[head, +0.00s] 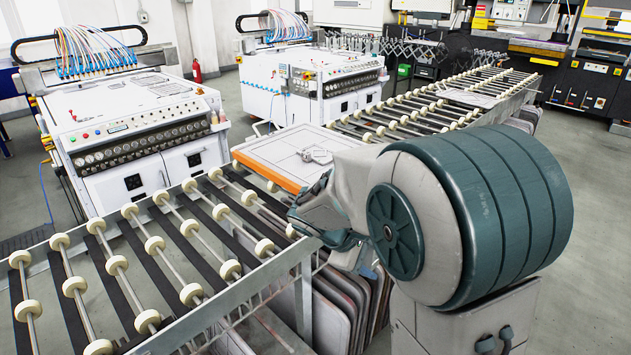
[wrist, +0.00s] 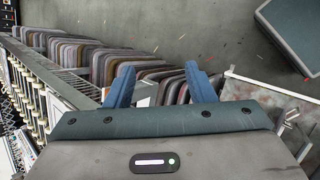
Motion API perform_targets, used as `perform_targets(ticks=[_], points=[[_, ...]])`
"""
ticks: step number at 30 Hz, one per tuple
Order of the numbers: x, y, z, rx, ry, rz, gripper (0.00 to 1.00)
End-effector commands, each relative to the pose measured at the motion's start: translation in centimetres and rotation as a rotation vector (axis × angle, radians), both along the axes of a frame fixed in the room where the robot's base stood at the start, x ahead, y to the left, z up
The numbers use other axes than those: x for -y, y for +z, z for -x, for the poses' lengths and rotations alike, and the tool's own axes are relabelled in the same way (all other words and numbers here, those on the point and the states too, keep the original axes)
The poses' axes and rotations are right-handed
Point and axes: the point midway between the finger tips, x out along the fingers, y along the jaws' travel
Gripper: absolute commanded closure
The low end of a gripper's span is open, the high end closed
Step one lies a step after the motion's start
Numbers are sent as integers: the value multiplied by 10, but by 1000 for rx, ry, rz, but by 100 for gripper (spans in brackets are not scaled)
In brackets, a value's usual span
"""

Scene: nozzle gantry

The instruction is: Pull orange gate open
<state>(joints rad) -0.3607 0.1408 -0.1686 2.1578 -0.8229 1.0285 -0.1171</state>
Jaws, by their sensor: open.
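The orange gate shows in the head view as an orange edge (head: 266,172) along the near side of a pale flat panel, between the two roller conveyor sections. My gripper (head: 318,234) is just right of and below that edge, beside the end of the near conveyor, partly hidden by my own arm. In the wrist view my gripper (wrist: 159,76) has two blue fingers spread apart with nothing between them. The orange edge cannot be made out in the wrist view. The gripper appears apart from the gate, but the exact gap cannot be told.
The near roller conveyor (head: 130,250) fills the lower left, and another (head: 440,105) runs to the back right. Upright panels (wrist: 100,58) stand in a row below. White machines (head: 130,130) stand behind. Grey floor (head: 590,200) is clear at the right.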

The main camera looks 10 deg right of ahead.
Motion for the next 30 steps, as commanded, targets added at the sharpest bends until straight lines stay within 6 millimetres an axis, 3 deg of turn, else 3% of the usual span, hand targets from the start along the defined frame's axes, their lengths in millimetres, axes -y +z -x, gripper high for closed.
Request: perform_targets(ticks=[8, 15, 19, 23, 26, 30], points=[[-30, -3, -105, -140, 389, 461, 50], [-94, -11, -181, -204, 702, 853, 50], [-127, -17, -203, -216, 818, 1000, 50], [-145, -21, -214, -218, 876, 1079, 50], [-148, -22, -220, -220, 892, 1102, 50], [-135, -21, -233, -221, 890, 1102, 50]])
